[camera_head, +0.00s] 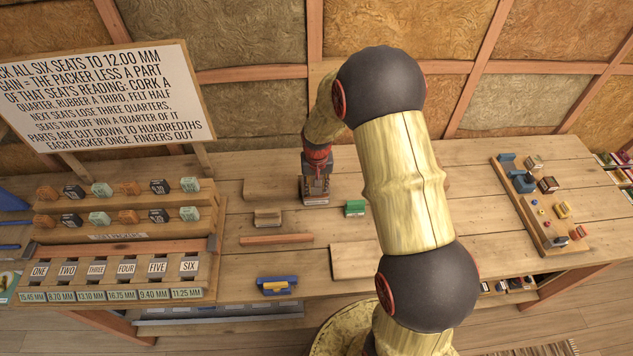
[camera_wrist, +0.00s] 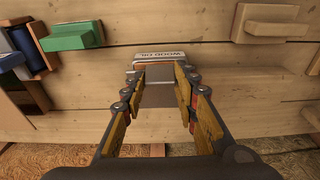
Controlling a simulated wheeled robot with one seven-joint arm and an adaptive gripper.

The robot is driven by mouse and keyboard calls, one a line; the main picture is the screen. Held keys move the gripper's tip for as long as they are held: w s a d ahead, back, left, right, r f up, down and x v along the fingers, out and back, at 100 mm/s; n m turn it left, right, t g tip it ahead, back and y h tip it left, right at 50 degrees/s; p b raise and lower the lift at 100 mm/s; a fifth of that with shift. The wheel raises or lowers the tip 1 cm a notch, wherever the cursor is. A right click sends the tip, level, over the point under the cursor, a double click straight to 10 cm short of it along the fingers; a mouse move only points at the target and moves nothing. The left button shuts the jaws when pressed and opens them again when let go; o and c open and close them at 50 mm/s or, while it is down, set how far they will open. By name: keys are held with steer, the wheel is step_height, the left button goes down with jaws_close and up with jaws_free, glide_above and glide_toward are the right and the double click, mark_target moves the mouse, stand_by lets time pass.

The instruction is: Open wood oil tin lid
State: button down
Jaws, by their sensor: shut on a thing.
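The wood oil tin (camera_head: 316,200) stands on the workbench near its middle, below my arm's wrist. In the wrist view the tin (camera_wrist: 166,56) shows a pale label reading WOOD OIL, upside down in the picture, with an orange band beside it. A plain grey top surface, apparently the lid (camera_wrist: 160,96), lies between my fingers. My gripper (camera_head: 316,180) points down over the tin and is shut on it, one finger on each side; it also fills the wrist view (camera_wrist: 161,80). Whether the fingers grip only the lid or also the body, I cannot tell. No gap at the lid is visible.
A green block (camera_head: 355,208) lies right of the tin and a wooden block (camera_head: 268,217) left of it. A seat rack (camera_head: 118,265) and sign (camera_head: 110,95) stand at left. A parts tray (camera_head: 530,205) is at right.

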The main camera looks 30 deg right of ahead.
steer(key=shift+w+d+r+g+y+p, duration=0.25)
steer(key=shift+w+r+g+p, duration=0.3)
steer(key=shift+p, duration=0.55)
steer(key=shift+w+d+r+g+y+p, duration=0.15)
steer(key=shift+w+r+g+y+p, duration=0.2)
steer(key=shift+r+g+p, duration=0.5)
steer(key=w+g+p, duration=0.1)
steer(key=w+d+r+g+y, duration=0.1)
steer(key=w, duration=0.1)
steer(key=shift+d+g+p, duration=0.1)
steer(key=shift+g+p, duration=0.3)
steer(key=shift+w+d+r, duration=0.1)
steer(key=shift+w+r, duration=0.1)
steer(key=shift+w+d+r, duration=0.1)
steer(key=shift+w+r, duration=0.1)
steer(key=shift+w, duration=0.15)
steer(key=w+d+b, duration=0.2)
steer(key=w+d, duration=0.1)
steer(key=w, duration=0.3)
steer(key=shift+w+f, duration=0.35)
steer(key=shift+f, duration=0.1)
